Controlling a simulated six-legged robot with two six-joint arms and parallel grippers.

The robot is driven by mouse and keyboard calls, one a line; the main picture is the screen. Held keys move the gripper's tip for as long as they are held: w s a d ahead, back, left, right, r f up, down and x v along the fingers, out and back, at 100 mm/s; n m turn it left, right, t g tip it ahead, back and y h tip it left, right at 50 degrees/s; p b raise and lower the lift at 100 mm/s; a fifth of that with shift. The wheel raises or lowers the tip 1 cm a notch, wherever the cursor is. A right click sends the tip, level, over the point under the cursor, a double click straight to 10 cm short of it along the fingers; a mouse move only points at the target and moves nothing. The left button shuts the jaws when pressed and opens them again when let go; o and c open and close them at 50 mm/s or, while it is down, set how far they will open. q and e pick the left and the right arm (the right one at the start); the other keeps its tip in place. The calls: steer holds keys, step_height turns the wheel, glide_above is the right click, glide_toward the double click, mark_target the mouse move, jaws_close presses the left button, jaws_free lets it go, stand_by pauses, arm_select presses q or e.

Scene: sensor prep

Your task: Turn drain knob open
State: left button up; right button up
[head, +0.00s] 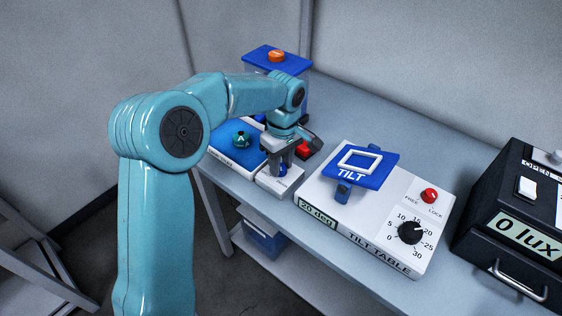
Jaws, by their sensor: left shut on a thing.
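My left gripper (281,164) reaches down onto a small white box (278,186) near the front edge of the bench. The box's label is too small to read, so I cannot confirm that this is the drain knob. My right gripper is not in view.
A black lux box (519,230) is far right. The back right bench is clear.

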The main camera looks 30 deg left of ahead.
mark_target(283, 165)
arm_select(q)
steer(key=shift+w+r, duration=0.1)
steer(key=shift+r, duration=0.05)
steer(key=o, duration=1.1)
steer(key=shift+c, duration=0.2)
step_height(283, 165, up, 16)
steer(key=p, duration=0.2)
steer(key=shift+w, duration=0.25)
steer(key=shift+r, duration=0.1)
